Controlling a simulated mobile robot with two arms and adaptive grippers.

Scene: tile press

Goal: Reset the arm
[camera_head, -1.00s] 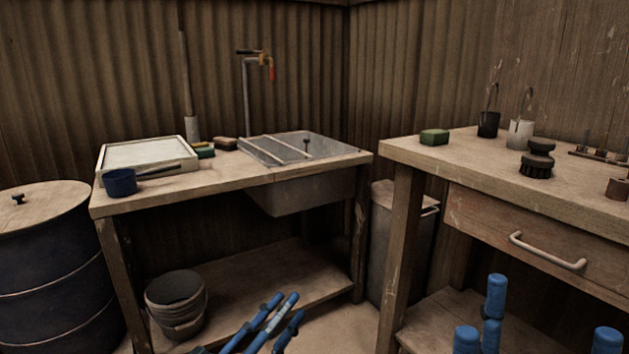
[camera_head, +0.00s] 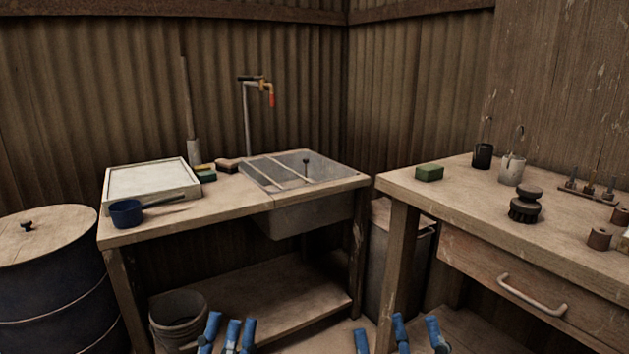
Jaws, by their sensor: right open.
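My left gripper (camera_head: 230,334) shows at the bottom edge as several blue finger parts close together, in front of the sink table's lower shelf. How far its fingers are apart is hard to judge. My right gripper (camera_head: 399,336) is at the bottom edge further right, its blue fingers spread apart and open, with nothing seen between them. Both are below the level of the worktops and touch nothing that I can see. The rest of both arms is cut off by the frame edge.
A sink table (camera_head: 262,198) stands behind with a blue pan (camera_head: 127,213), a white tray and a basin. A workbench (camera_head: 450,196) with a green sponge (camera_head: 429,173) and brush (camera_head: 525,205) is at right. A dark barrel (camera_head: 55,300) stands left, a bucket (camera_head: 177,318) below.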

